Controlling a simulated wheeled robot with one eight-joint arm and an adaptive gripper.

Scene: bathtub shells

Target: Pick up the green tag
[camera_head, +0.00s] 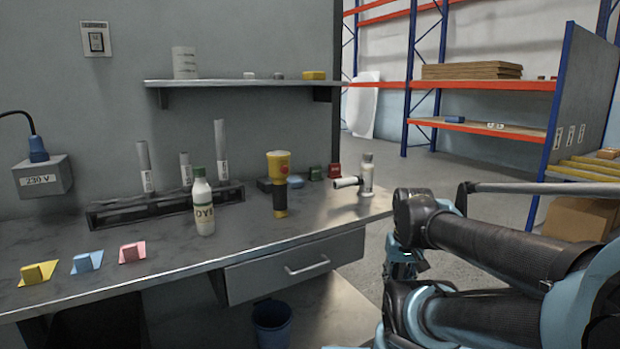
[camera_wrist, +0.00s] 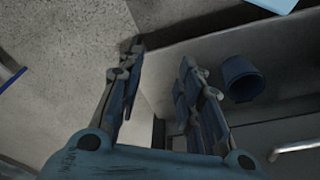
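A small dark green block (camera_head: 316,173), the only green tag-like thing I see, sits at the back of the grey workbench (camera_head: 120,255). It stands between a dark blue block (camera_head: 265,185) and a dark red block (camera_head: 334,170); its details are too small to make out. My gripper (camera_head: 402,268) is off the bench's right front side, well away from the green block and partly hidden by my arm. In the wrist view my gripper (camera_wrist: 160,60) has its fingers apart, with nothing between them. The green block is not in the wrist view.
A white bottle (camera_head: 203,205), a yellow-topped scanner-like tool (camera_head: 278,180) and a white device (camera_head: 362,178) stand on the bench. A rack (camera_head: 165,205) holds tubes. Yellow, blue and pink pieces lie at left. A blue bin (camera_head: 272,322) is below the drawer (camera_head: 295,263).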

